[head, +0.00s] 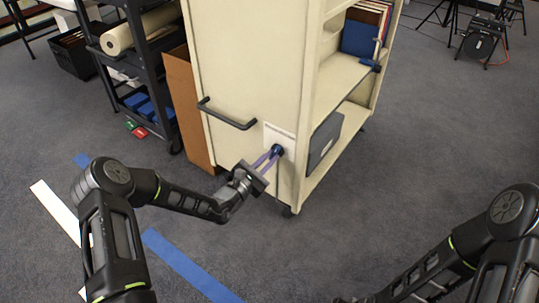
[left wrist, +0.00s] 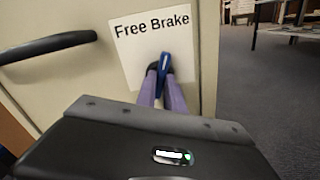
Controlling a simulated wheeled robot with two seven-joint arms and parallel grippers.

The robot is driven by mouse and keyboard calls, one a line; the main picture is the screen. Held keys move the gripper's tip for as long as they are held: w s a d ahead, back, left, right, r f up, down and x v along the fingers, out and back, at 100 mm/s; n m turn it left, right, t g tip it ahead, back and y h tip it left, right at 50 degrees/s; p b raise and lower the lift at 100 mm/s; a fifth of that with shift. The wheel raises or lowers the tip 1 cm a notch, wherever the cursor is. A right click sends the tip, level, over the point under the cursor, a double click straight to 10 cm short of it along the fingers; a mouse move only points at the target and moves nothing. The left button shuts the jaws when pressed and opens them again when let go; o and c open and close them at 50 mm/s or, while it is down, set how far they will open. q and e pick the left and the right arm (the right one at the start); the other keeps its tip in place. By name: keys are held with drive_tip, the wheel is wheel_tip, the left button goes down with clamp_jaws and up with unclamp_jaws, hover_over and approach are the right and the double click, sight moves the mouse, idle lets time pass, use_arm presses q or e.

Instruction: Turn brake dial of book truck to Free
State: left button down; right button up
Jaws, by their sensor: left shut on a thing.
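The cream book truck (head: 240,70) stands in the middle of the head view. On its end panel is a white label (head: 281,135), which reads "Free Brake" in the left wrist view (left wrist: 150,45). The blue brake dial (head: 278,150) sits on this label. In the left wrist view the dial's bar (left wrist: 163,68) is near upright, its top just below the word "Brake". My left gripper (head: 273,156) is shut on the dial, its purple fingers on either side; they partly hide it. My right arm shows at the lower right, but its gripper is not visible.
A black handle (head: 228,115) juts from the truck's end panel, left of the label. A dark shelf cart (head: 130,60) and a brown board (head: 187,110) stand at the left. Carpet is open at the right. Blue tape (head: 185,265) lies on the floor.

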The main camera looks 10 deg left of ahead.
use_arm(q)
drive_tip(key=n+p, duration=0.2)
drive_tip(key=shift+r+n, duration=0.15)
drive_tip(key=shift+n, duration=0.25)
drive_tip(key=n+p, duration=0.2)
drive_tip(key=n, duration=0.1)
drive_tip(key=shift+n+p, duration=0.3)
drive_tip(key=n+p, duration=0.1)
drive_tip(key=n, duration=0.1)
drive_tip(key=shift+a+n, duration=0.1)
drive_tip(key=shift+n, duration=0.2)
drive_tip(key=shift+f+n+p, duration=0.2)
drive_tip(key=shift+n+p, duration=0.35)
drive_tip(key=shift+n, duration=0.75)
drive_tip(key=c, duration=1.4)
unclamp_jaws()
drive_tip(key=shift+c, duration=0.2)
